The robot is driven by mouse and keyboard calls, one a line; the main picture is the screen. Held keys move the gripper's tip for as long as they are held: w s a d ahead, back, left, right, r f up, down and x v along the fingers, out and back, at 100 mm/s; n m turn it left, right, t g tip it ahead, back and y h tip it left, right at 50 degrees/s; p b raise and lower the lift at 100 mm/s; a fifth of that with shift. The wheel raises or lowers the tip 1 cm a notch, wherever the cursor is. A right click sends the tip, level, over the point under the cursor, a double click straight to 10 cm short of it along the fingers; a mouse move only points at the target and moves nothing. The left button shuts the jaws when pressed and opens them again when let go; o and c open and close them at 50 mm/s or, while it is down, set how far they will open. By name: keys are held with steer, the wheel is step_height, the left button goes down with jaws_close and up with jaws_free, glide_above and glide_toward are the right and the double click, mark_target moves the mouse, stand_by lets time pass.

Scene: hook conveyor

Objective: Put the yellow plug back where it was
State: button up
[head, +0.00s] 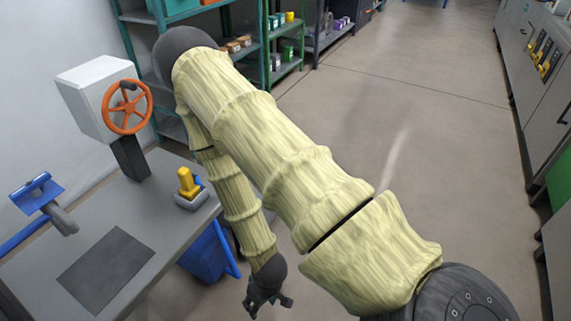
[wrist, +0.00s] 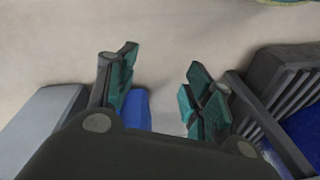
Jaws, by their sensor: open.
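The yellow plug (head: 187,182) stands upright in a small grey holder (head: 191,200) near the right edge of the grey table, in the head view. How deep it sits in the holder cannot be told. My gripper (head: 269,305) is low, to the right of the table and apart from the plug. In the wrist view my gripper (wrist: 160,100) is open, with nothing between its teal-padded fingers. The plug does not show in the wrist view.
The grey table (head: 150,215) also bears a dark mat (head: 105,268) and a white box with an orange handwheel (head: 127,107). A blue bin (head: 205,252) stands beside the table. Shelves (head: 290,50) line the back.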

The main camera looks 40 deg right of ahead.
steer(key=s+d+f+g+h, duration=0.1)
steer(key=s+f, duration=0.1)
steer(key=s, duration=0.7)
steer(key=shift+s+d+f+g, duration=0.2)
steer(key=shift+s+g, duration=0.1)
steer(key=shift+s, duration=0.1)
step_height(320, 180, up, 20)
steer(key=p, duration=1.9)
steer(key=shift+p, duration=0.4)
steer(key=shift+f, duration=0.1)
